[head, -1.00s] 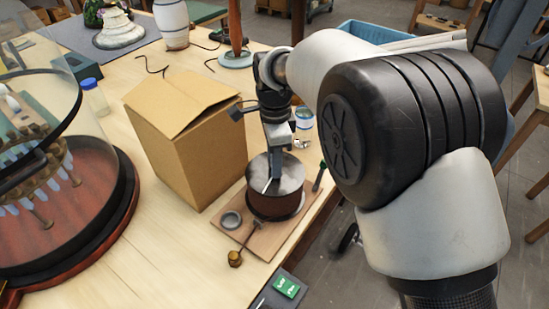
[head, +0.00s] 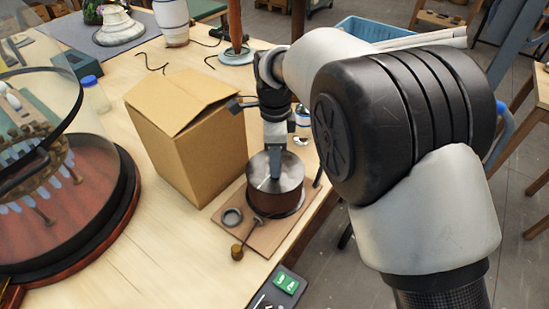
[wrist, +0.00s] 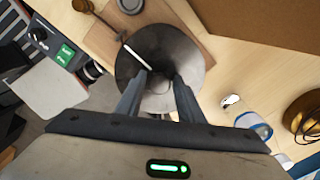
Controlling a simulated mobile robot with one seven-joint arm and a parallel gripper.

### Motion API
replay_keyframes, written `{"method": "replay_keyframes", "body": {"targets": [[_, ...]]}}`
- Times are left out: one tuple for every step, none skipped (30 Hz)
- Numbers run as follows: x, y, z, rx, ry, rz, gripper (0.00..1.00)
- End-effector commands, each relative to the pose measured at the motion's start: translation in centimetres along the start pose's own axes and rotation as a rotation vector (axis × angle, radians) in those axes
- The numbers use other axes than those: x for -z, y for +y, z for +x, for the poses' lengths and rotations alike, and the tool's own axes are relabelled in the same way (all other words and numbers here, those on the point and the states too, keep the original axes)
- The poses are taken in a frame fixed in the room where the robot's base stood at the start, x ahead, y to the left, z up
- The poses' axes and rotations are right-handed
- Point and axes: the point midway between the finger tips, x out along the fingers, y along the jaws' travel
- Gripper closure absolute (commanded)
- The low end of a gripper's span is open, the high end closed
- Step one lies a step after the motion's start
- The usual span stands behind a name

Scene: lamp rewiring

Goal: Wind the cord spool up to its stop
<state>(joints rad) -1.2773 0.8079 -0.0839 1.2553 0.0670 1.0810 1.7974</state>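The cord spool (head: 275,202) is a reddish-brown drum with a round grey metal top, standing on a wooden board (head: 236,239). My gripper (head: 274,176) points down over the spool's top. In the wrist view, my gripper (wrist: 161,75) has its two fingers apart, with the tips over the middle of the spool's disc (wrist: 187,48). A thin white line (wrist: 135,55) runs on the disc from near the rim towards the left fingertip. I see nothing clearly held between the fingers. Whether the tips touch the disc is unclear.
A cardboard box (head: 190,135) stands close left of the spool. A grey ring (head: 232,217) and a brass-ended rod (head: 238,251) lie at the board's front. A green-buttoned device (head: 286,283) is at the table edge. A glass-covered lamp part (head: 70,220) stands far left.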

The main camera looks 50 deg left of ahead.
Motion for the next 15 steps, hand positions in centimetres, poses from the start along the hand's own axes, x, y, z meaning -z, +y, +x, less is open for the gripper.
{"method": "replay_keyframes", "body": {"targets": [[0.0, 0.0, 0.0, 0.000, 0.000, 0.000, 0.56], [0.0, 0.0, 0.0, 0.000, 0.000, 0.000, 0.56], [0.0, 0.0, 0.0, 0.000, -0.001, 0.000, 0.56], [0.0, 0.0, 0.0, 0.000, -0.001, 0.000, 0.56], [0.0, 0.0, 0.0, 0.000, -0.001, 0.000, 0.56], [0.0, 0.0, 0.0, 0.000, -0.001, -0.001, 0.56], [0.0, 0.0, 0.0, 0.000, -0.001, -0.001, 0.56], [-0.1, 0.0, 0.0, 0.000, -0.001, -0.001, 0.56], [-0.1, 0.0, 0.0, 0.000, -0.001, -0.001, 0.56], [-0.1, 0.0, -0.1, 0.000, -0.001, -0.001, 0.56], [-0.1, 0.0, -0.2, 0.000, -0.001, -0.001, 0.56], [-0.1, 0.0, -0.4, 0.001, -0.002, -0.001, 0.56], [-0.1, -0.1, -0.7, 0.002, -0.002, -0.001, 0.56], [-0.1, -0.1, -1.0, 0.003, -0.002, -0.001, 0.56], [-0.1, -0.1, -1.6, 0.003, -0.002, -0.001, 0.56]]}}
